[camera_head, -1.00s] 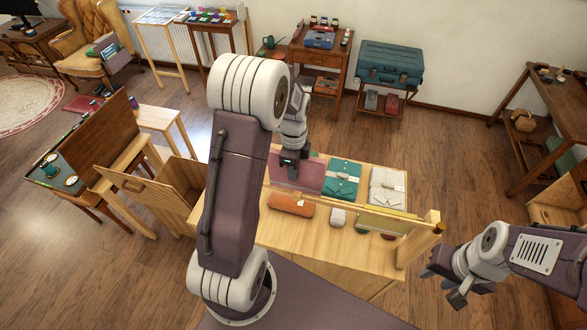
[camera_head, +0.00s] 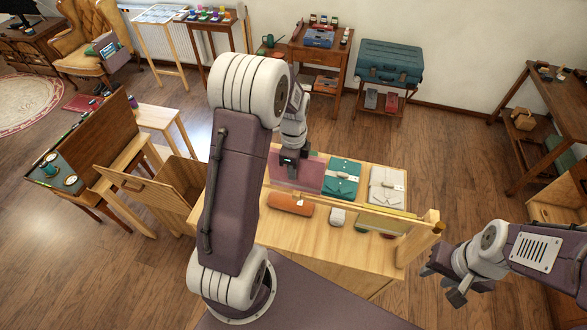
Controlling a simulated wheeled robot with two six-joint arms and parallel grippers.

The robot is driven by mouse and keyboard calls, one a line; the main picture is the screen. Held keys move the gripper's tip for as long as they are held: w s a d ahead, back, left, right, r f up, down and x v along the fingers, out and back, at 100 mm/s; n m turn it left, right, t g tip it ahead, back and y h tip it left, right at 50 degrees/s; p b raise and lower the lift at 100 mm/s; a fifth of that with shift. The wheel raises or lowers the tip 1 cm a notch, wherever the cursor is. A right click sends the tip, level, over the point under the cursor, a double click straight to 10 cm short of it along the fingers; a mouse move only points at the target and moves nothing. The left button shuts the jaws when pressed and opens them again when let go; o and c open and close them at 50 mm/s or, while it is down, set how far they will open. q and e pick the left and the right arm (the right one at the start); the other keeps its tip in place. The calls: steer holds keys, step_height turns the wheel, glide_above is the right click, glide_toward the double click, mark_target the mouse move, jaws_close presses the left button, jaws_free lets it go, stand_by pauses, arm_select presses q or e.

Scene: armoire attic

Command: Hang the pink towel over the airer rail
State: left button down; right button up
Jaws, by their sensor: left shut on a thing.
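My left gripper (camera_head: 289,162) is shut on the pink towel (camera_head: 309,178) by its upper edge. The towel hangs as a flat sheet above the back of the wooden table (camera_head: 320,262). The airer rail (camera_head: 385,211), a light wooden bar, runs across the table to a post (camera_head: 431,238) at the right end. The towel shows behind the rail from this view; I cannot tell whether they touch. My arm hides the rail's left part. My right gripper (camera_head: 444,284) is open and empty, off the table's right side.
A green folded cloth (camera_head: 343,170) and a pale one (camera_head: 387,182) lie at the table's back. An orange roll (camera_head: 290,204) and small items lie nearer the front. An open wooden box (camera_head: 150,190) stands left of the table. The floor behind the table is clear.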

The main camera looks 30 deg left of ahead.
arm_select(q)
steer(key=shift+s, duration=0.1)
stand_by(0.6)
steer(key=shift+f, duration=0.4)
steer(key=shift+f+b, duration=3.95)
steer(key=shift+f, duration=1.3)
steer(key=shift+r, duration=0.15)
step_height(320, 180, up, 10)
steer(key=p, duration=0.9)
steer(key=shift+r, duration=0.25)
